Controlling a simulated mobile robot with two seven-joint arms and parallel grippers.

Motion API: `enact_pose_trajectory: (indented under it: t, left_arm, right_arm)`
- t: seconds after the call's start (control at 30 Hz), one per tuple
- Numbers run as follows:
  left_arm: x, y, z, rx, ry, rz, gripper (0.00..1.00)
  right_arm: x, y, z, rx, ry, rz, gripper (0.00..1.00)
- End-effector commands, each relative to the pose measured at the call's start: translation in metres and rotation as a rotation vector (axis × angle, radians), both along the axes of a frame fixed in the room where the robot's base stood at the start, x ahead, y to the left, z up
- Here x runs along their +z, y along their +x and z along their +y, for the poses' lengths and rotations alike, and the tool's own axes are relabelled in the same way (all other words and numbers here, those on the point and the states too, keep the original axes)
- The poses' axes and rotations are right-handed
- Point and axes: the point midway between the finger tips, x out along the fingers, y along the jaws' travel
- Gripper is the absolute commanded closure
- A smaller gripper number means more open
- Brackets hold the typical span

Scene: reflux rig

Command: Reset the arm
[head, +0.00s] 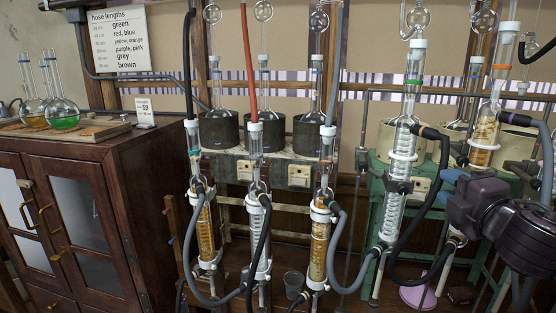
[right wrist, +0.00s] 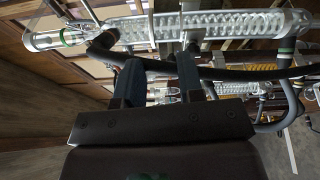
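My right gripper (head: 452,203) comes in from the right in the head view, in front of the green-framed part of the rig. In the right wrist view its two dark fingers (right wrist: 159,72) stand apart. No held object shows between them. A glass coil condenser (right wrist: 215,25) lies across the picture beyond the fingertips, with a black hose (right wrist: 245,72) passing close by them. I cannot tell whether the hose touches a finger. In the head view a tall coil condenser (head: 398,190) stands left of the gripper. My left gripper is not in view.
Several glass columns with looping hoses, such as the amber column (head: 319,245), stand left of my right gripper. Flasks in heaters (head: 219,130) stand behind. A wooden cabinet (head: 75,215) is at the left. A pink object (head: 417,295) is low, below the gripper.

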Motion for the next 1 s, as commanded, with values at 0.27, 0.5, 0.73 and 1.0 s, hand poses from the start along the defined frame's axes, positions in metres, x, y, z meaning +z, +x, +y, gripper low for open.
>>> enact_pose_trajectory:
  t: [0.27,0.5,0.73,1.0]
  left_arm:
    - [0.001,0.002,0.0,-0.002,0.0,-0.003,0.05]
    - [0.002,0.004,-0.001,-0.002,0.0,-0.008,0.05]
    - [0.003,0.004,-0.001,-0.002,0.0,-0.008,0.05]
    - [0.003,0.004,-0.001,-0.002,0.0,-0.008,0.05]
  right_arm:
    - [-0.09,0.006,0.013,0.09,0.425,0.127,0.65]
    - [-0.184,-0.011,0.018,0.076,0.794,0.238,0.65]
    - [-0.277,-0.051,0.021,-0.022,1.098,0.323,0.65]
    - [-0.386,-0.13,0.029,-0.254,1.367,0.412,0.65]
